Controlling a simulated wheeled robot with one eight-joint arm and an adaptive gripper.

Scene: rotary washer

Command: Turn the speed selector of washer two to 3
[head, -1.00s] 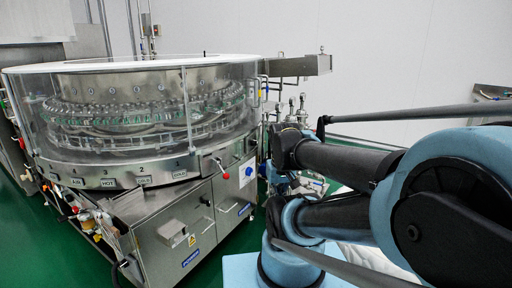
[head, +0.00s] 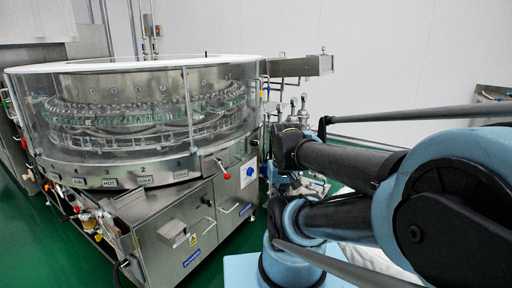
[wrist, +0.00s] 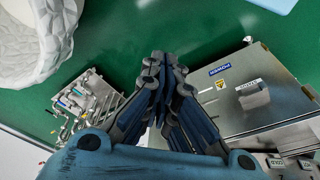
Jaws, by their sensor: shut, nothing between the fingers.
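The rotary washer (head: 130,172), a round steel machine with a clear guard, fills the left of the head view; the wrist view shows its steel cabinet (wrist: 235,118). A red knob (head: 227,176) and a blue knob (head: 249,171) sit on its right side panels. I cannot tell which control is the speed selector, and no speed numbers are readable. My gripper (wrist: 165,62) is shut and empty in the wrist view, above the green floor beside the cabinet and apart from it. In the head view I cannot make out its fingers.
A small steel frame with pipes and valves (wrist: 88,103) stands left of my gripper in the wrist view. A metal chute (head: 295,67) sticks out from the washer's top right. Green floor (wrist: 125,30) is open between the pipe frame and the cabinet. A plain wall stands behind.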

